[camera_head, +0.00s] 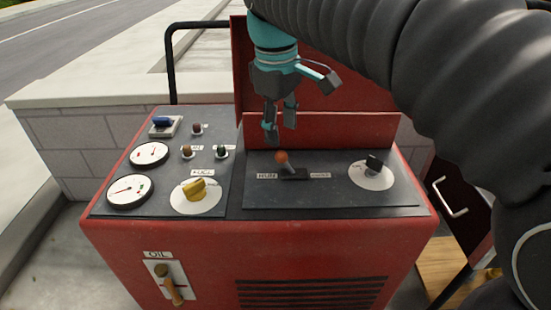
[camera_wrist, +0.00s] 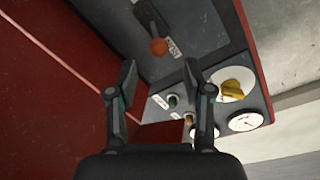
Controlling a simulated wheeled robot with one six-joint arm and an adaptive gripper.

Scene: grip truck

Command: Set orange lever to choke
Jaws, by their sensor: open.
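The orange lever (camera_head: 281,157) has a round orange knob on a grey stem. It stands in a dark slot on the right panel of the red machine. It leans left, toward the left label (camera_head: 266,176); the right label (camera_head: 320,175) is beyond the slot's other end. Both labels are too small to read surely. My gripper (camera_head: 280,129) is open and empty, above and just behind the knob in the head view. In the wrist view the knob (camera_wrist: 158,46) lies ahead of the gap between my open fingers (camera_wrist: 159,82), apart from them.
A black knob on a white dial (camera_head: 372,175) is right of the lever. A yellow knob (camera_head: 195,188), gauges (camera_head: 150,154), small toggles and a blue switch (camera_head: 162,122) are on the left panel. A raised red wall (camera_head: 330,130) stands behind the lever.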

